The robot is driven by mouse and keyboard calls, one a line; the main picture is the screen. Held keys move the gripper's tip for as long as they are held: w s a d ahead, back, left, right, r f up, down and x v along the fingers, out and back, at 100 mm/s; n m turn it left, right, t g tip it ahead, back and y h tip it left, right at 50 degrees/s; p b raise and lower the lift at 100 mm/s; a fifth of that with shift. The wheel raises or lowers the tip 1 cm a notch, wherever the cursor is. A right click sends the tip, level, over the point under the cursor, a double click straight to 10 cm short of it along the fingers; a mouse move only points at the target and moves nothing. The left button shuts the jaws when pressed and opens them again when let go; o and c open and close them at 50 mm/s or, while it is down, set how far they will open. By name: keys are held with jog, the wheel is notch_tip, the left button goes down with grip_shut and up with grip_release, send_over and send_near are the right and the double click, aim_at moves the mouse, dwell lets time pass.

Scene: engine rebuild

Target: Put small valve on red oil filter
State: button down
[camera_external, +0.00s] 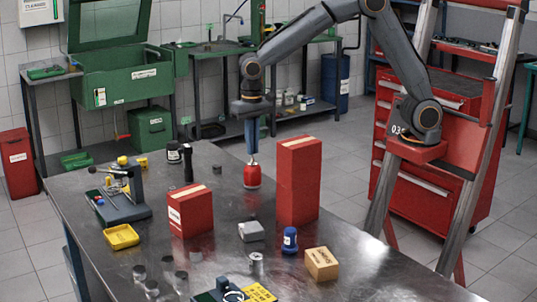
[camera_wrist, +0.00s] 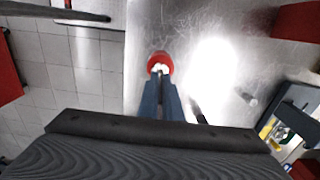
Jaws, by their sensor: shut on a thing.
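The red oil filter (camera_external: 252,177) stands on the metal table toward its back edge, left of a tall red box. It shows as a red disc in the wrist view (camera_wrist: 161,58). My gripper (camera_external: 252,157) points straight down, with its blue fingers over the filter's top. In the wrist view my gripper (camera_wrist: 160,72) is shut on a small pale thing, seemingly the small valve (camera_wrist: 160,68), at the filter's top. The fingers hide most of it, and I cannot tell whether it touches the filter.
The tall red box (camera_external: 298,185) stands close to the right of the filter. A shorter red box (camera_external: 190,211) is at front left, and a black cylinder (camera_external: 188,163) at left. A grey block (camera_external: 251,231), blue bottle (camera_external: 290,240) and cardboard box (camera_external: 321,264) lie nearer the front.

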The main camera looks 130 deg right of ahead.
jog(key=shift+f, duration=0.1)
jog(key=c, duration=1.9)
grip_release()
jog(key=shift+c, duration=0.2)
notch_tip(320, 180, up, 12)
jog(key=b, duration=0.2)
jog(key=shift+r+b, duration=0.2)
jog(key=shift+b, duration=0.15)
